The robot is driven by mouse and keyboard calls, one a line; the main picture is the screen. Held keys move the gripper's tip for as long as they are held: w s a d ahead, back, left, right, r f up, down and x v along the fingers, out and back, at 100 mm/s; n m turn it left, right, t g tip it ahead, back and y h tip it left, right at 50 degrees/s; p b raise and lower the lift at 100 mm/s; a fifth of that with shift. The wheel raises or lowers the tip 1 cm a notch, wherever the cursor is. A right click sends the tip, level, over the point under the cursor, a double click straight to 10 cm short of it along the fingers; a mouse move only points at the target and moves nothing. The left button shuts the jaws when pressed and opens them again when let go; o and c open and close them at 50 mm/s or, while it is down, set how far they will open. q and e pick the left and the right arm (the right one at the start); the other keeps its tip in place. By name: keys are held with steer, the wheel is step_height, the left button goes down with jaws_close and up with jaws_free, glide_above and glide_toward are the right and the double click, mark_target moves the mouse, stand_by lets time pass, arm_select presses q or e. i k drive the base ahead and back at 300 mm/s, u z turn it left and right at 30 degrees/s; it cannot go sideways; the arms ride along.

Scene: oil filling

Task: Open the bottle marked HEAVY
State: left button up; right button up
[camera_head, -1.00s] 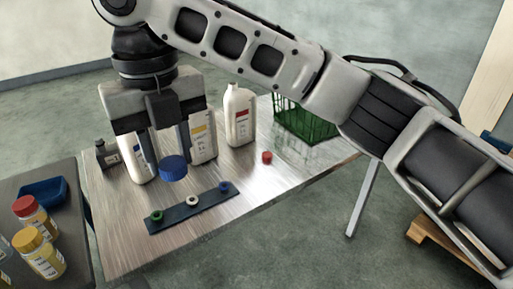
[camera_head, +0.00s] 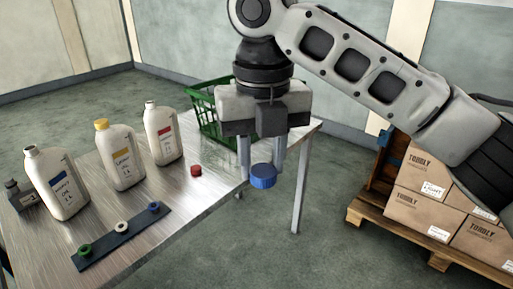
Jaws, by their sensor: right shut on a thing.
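Three white bottles stand in a row on the metal table (camera_head: 165,205). The left bottle (camera_head: 57,186) has a blue label and an open neck with no cap. The middle bottle (camera_head: 121,158) has a yellow label and a yellow cap (camera_head: 101,124). The right bottle (camera_head: 163,136) has a red label and no cap. The label words are too small to read surely. My right gripper (camera_head: 262,160) points down and is shut on a blue cap (camera_head: 263,177), held near the table's right edge, away from the bottles. My left gripper is not in view.
A red cap (camera_head: 196,170) lies on the table. A dark strip (camera_head: 104,246) with green, white and blue rings lies at the front. A small dark bottle (camera_head: 20,197) stands far left. A green basket (camera_head: 206,112) stands behind my gripper. Boxes (camera_head: 430,190) sit on a pallet at right.

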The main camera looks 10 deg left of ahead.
mark_target(53, 172)
steer(key=z, duration=0.75)
steer(key=i, duration=1.4)
steer(key=u, duration=3.2)
steer(key=i, duration=0.5)
